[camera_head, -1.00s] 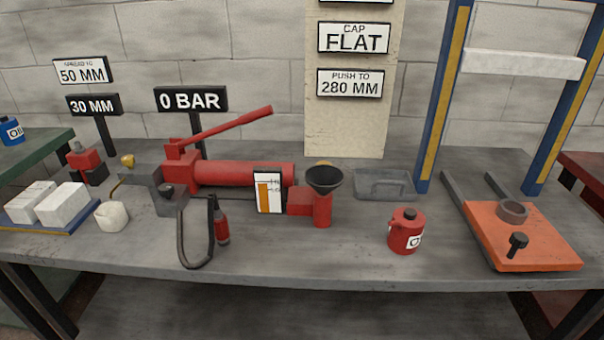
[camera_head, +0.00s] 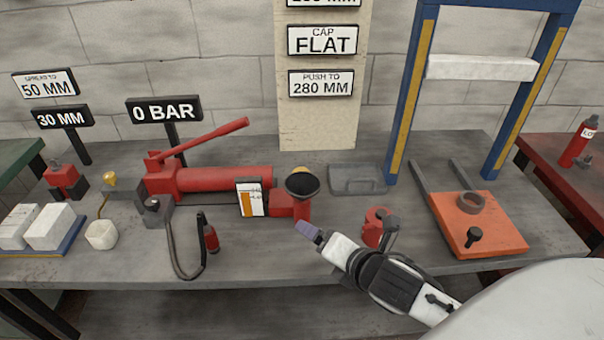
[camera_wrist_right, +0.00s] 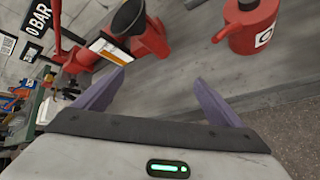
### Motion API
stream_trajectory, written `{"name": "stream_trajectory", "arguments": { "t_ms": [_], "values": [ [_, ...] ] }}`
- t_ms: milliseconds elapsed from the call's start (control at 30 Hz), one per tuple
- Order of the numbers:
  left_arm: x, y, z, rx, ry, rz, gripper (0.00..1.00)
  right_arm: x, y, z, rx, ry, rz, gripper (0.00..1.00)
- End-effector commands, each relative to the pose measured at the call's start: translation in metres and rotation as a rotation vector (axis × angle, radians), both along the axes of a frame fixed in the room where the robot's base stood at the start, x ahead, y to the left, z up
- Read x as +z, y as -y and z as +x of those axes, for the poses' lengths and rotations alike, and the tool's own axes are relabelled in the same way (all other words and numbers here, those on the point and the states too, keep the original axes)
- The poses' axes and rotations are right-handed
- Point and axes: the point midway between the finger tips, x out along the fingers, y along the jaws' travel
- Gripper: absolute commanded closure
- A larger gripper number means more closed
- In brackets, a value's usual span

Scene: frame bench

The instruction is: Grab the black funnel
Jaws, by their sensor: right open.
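The black funnel (camera_head: 302,185) sits upright on the short red cylinder (camera_head: 302,210) at the end of the red pump. It also shows at the top of the right wrist view (camera_wrist_right: 127,18), with its wide mouth partly cut off by the frame edge. My right gripper (camera_head: 309,231) comes in from the lower right, in front of and below the funnel in the head view. Its purple fingers (camera_wrist_right: 158,76) are spread apart with nothing between them, and the funnel is beyond them. My left gripper is not in view.
The red pump (camera_head: 220,179) and a gauge card (camera_head: 250,198) are left of the funnel. A grey tray (camera_head: 358,179) lies behind.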

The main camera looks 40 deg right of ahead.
Motion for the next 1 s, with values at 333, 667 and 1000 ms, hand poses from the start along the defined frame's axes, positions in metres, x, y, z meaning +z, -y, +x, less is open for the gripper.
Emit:
{"name": "stream_trajectory", "arguments": {
  "t_ms": [333, 667, 1000],
  "values": [
    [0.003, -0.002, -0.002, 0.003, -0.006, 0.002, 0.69, 0.063, 0.027, 0.047, 0.404, 0.071, -0.714, 0.10],
    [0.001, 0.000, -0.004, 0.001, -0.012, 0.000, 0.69, 0.053, 0.033, 0.087, 0.445, 0.079, -0.793, 0.10],
    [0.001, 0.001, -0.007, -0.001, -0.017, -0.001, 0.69, 0.041, 0.039, 0.118, 0.444, 0.079, -0.788, 0.10]
  ]
}}
